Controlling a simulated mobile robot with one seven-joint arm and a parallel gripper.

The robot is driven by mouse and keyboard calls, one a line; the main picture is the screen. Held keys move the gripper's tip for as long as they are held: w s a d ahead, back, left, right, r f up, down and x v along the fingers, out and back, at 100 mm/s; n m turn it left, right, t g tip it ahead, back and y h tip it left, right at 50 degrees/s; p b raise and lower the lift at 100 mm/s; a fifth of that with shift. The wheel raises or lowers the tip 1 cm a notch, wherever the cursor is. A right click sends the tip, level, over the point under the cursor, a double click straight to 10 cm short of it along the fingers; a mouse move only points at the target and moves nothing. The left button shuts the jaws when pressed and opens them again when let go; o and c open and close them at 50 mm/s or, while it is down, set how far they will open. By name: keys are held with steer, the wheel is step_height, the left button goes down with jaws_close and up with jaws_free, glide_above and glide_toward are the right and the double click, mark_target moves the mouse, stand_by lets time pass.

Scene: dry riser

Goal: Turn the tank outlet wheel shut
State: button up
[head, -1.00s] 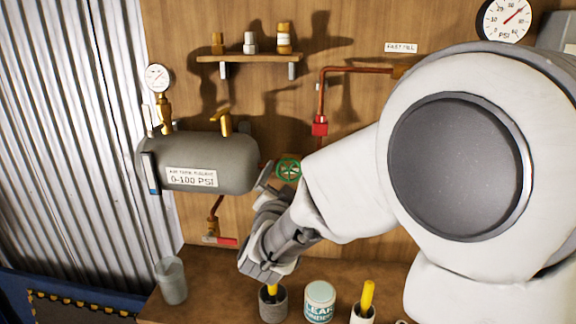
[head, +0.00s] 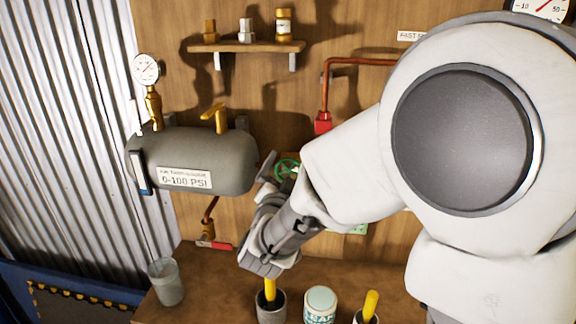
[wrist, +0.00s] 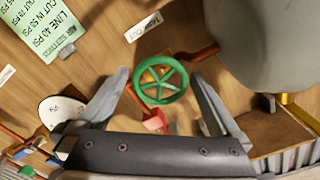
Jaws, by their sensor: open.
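The green tank outlet wheel (head: 286,170) is on the pipe just right of the grey tank (head: 190,160); my arm partly hides it in the head view. In the wrist view the spoked green wheel (wrist: 161,80) shows whole, lying between the fingertips and a little beyond them. My gripper (wrist: 162,82) is open, one finger on each side of the wheel in that view, with nothing held. Whether a finger touches the rim cannot be told. A label reading "TANK OUT" (wrist: 143,28) is beside the wheel.
A red-handled valve (head: 215,244) hangs below the tank. A bench below holds a bucket (head: 166,282), a leak-spray tin (head: 320,304) and yellow-handled pots (head: 271,306). A shelf (head: 245,47) with fittings is above. A green notice (wrist: 48,28) is on the board.

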steer(key=c, duration=1.2)
steer(key=shift+f+m+b, duration=0.15)
steer(key=shift+m+b, duration=0.15)
steer(key=shift+b, duration=0.4)
